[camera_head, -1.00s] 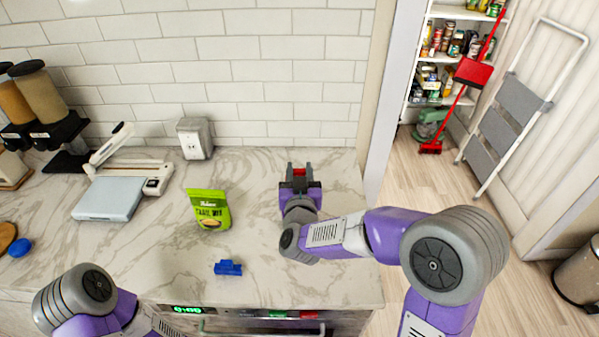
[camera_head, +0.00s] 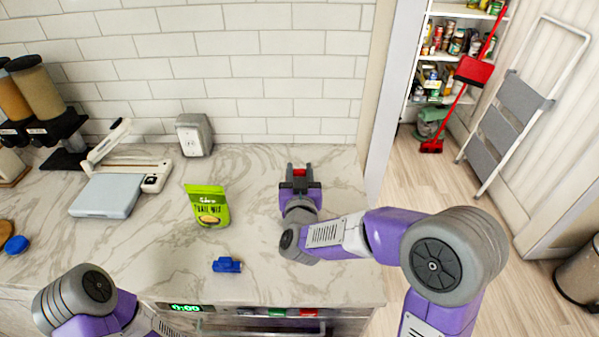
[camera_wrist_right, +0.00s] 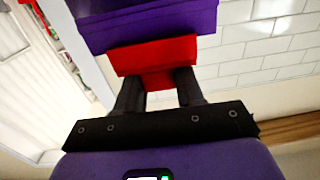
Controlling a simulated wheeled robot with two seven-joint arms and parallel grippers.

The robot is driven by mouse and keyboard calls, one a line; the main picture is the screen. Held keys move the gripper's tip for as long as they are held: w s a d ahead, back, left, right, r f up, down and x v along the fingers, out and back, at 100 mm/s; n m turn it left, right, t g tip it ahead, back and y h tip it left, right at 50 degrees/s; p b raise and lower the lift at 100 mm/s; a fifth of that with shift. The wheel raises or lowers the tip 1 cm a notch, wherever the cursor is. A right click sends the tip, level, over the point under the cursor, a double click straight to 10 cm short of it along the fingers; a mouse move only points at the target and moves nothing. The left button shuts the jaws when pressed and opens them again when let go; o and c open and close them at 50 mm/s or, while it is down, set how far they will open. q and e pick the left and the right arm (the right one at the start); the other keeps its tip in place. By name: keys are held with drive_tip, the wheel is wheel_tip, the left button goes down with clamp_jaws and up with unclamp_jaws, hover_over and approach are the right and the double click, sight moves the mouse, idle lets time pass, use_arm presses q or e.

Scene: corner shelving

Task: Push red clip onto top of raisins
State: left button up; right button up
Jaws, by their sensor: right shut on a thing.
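My right gripper (camera_head: 300,173) is shut on a red clip (camera_head: 300,172) above the right part of the counter. In the right wrist view the red clip (camera_wrist_right: 155,58) sits between the dark fingers of the gripper (camera_wrist_right: 158,88). A purple, straight-edged thing (camera_wrist_right: 150,22) shows just beyond the clip there. I cannot tell whether it is the raisins or whether the clip touches it. I cannot make out a raisins package in the head view. My left arm shows at the lower left, but its gripper is out of view.
A green trail mix bag (camera_head: 208,206) stands mid-counter, with a blue clip (camera_head: 227,265) lying in front. The marble counter (camera_head: 255,215) is clear between bag and right arm.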

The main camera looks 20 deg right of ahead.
drive_tip(key=shift+f+b, duration=0.6)
drive_tip(key=shift+f, duration=0.1)
drive_tip(key=o, duration=1.1)
drive_tip(key=v, duration=0.7)
drive_tip(key=shift+s, duration=0.3)
drive_tip(key=shift+a, duration=0.1)
